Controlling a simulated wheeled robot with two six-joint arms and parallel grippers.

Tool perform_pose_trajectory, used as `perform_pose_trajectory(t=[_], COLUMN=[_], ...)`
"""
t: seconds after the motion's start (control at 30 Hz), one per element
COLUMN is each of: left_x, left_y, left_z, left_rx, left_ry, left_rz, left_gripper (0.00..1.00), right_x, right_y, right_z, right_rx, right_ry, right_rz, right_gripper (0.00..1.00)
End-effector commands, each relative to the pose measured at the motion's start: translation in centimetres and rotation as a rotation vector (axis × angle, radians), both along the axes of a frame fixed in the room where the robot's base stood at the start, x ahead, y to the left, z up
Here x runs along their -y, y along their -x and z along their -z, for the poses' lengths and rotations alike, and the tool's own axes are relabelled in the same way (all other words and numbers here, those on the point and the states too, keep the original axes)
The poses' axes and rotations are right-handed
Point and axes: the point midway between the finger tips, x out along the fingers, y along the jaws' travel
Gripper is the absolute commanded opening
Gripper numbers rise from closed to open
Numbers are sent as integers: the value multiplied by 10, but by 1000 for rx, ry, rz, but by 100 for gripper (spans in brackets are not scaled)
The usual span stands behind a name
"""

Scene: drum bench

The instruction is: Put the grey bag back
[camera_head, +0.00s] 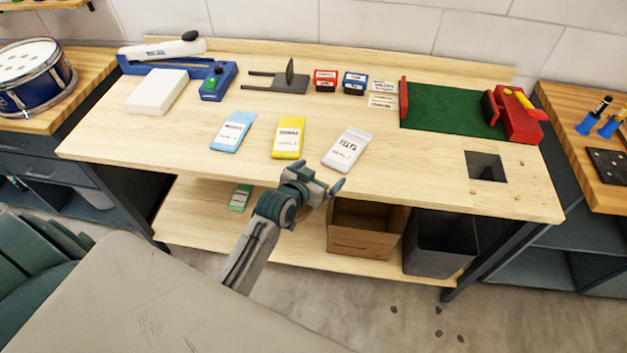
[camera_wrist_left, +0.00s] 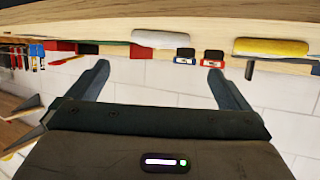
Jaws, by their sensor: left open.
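The grey bag (camera_head: 347,149), pale with a printed label, lies flat on the bench top near its front edge, right of the yellow bag (camera_head: 288,137) and the blue bag (camera_head: 232,131). My left gripper (camera_head: 320,178) is open and empty at the bench's front edge, just short of the grey bag and apart from it. In the left wrist view, which looks upside down, the grey bag (camera_wrist_left: 160,39) shows edge-on ahead between the open fingers (camera_wrist_left: 158,70). The yellow bag (camera_wrist_left: 270,47) shows to its right. My right gripper is not in view.
A green bag (camera_head: 240,198) lies on the lower shelf (camera_head: 200,216), beside a cardboard box (camera_head: 362,240) and a dark bin (camera_head: 438,243). A white block (camera_head: 157,92), blue sealer (camera_head: 218,82), red and blue ink pads (camera_head: 355,83), and green mat (camera_head: 445,110) occupy the bench's back.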

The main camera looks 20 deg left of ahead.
Motion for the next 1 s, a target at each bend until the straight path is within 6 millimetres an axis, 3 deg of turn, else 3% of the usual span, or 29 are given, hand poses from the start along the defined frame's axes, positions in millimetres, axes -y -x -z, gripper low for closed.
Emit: perform_pose_trajectory(t=[0.23, 0.67, 0.77, 0.83, 1.0], left_x=[-3, -4, -5, -8, -21], left_y=[25, 30, 44, 62, 93], left_z=[-9, -9, 10, 36, 142], left_rx=[-1, -10, -72, -155, -346], left_ry=[-1, -1, -11, -24, -45], left_rz=[0, 0, -1, -6, -35], left_gripper=[100, 100, 100, 100, 100], right_x=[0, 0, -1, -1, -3], right_y=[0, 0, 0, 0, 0], right_z=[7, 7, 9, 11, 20], right_rx=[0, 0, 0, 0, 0], right_ry=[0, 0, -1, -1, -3], right_rz=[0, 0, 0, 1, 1], right_gripper=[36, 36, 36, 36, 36])
